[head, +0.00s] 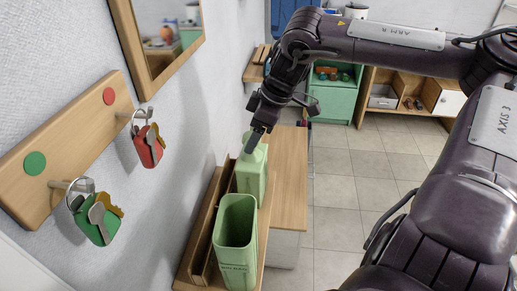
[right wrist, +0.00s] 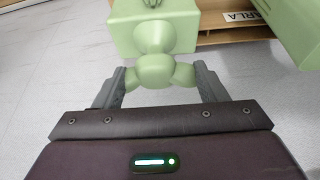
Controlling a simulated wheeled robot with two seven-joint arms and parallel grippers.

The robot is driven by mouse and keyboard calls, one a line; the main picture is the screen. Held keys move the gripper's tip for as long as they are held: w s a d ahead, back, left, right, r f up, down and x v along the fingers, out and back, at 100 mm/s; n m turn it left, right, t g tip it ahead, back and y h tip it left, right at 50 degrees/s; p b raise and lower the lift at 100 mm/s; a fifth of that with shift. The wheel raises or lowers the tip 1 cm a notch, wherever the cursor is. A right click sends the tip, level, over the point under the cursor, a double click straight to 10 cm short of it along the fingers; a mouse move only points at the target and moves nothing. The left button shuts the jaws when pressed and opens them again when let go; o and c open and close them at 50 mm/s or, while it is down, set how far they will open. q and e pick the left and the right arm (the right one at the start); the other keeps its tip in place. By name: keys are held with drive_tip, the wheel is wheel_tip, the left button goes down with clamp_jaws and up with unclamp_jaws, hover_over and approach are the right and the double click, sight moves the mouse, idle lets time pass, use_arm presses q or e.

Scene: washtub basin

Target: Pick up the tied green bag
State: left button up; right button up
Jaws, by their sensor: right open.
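The tied green bag (head: 251,172) stands upright at the back of a narrow wooden shelf by the wall in the head view. My right gripper (head: 256,138) points down at its top. In the right wrist view the bag (right wrist: 155,30) has a rounded knot with two short ears. The knot sits between the two fingers of my right gripper (right wrist: 160,82), which are apart, one on each side. I cannot tell whether the fingers touch the ears. My left gripper is not in view.
An open green bin (head: 236,240) stands in front of the bag. A wooden bench (head: 289,170) is to the right. A wall rack (head: 65,150) holds keys, with a mirror (head: 160,45) beyond it. Tiled floor (head: 345,190) is clear.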

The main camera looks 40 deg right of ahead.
sight(253, 167)
drive_tip(key=x, duration=0.3)
drive_tip(key=shift+w+d+p, duration=0.1)
drive_tip(key=shift+d+p, duration=0.1)
drive_tip(key=shift+p, duration=0.2)
drive_tip(key=shift+w+a+f, duration=0.1)
drive_tip(key=shift+w+f, duration=0.15)
drive_tip(key=shift+f, duration=0.45)
drive_tip(key=c, duration=1.1)
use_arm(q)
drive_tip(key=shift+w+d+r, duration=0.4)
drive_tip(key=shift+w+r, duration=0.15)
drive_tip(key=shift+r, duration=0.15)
use_arm(e)
drive_tip(key=shift+r, duration=0.1)
clamp_jaws()
